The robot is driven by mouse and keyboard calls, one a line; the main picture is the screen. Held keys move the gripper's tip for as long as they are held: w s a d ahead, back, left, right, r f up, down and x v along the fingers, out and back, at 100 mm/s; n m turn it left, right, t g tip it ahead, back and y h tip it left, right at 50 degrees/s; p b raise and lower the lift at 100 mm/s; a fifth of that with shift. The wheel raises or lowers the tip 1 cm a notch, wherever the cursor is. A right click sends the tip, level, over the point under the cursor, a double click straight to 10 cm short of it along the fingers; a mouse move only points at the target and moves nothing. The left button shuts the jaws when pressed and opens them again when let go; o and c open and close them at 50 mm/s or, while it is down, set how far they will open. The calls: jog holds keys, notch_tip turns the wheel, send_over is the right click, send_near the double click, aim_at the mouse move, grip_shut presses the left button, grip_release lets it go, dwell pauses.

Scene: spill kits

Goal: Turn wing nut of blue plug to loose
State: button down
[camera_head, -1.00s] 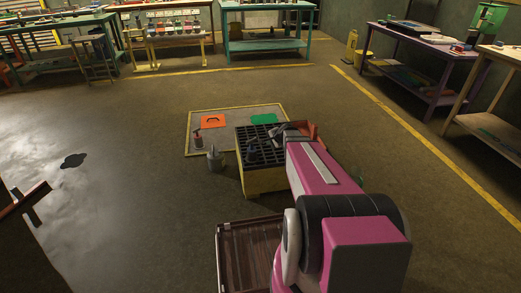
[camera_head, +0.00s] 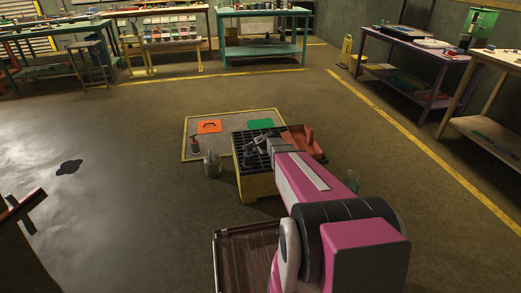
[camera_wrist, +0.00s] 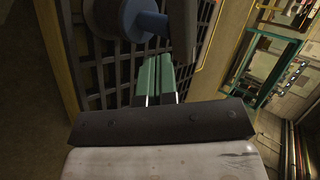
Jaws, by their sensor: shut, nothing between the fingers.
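A dark blue plug (camera_head: 247,156) stands on the black grate of a yellow box (camera_head: 262,187), partly behind my arm. In the wrist view, a blue piece with a round head and a stem (camera_wrist: 148,22), apparently the plug, shows at the top against the grate. Its wing nut cannot be made out clearly. My gripper (camera_wrist: 160,60) has its green fingers together, with nothing between them, just below the blue piece; whether they touch it cannot be told. In the head view, my gripper (camera_head: 262,138) is over the grate, close to the plug.
A grey mat (camera_head: 190,126) with a yellow border holds an orange piece (camera_head: 208,126) and a green piece (camera_head: 260,124). A grey container (camera_head: 211,167) stands left of the box. A red-brown tray (camera_head: 307,143) is at its right.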

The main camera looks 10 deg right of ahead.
jog(key=shift+w+a, duration=0.35)
jog(key=shift+w, duration=0.35)
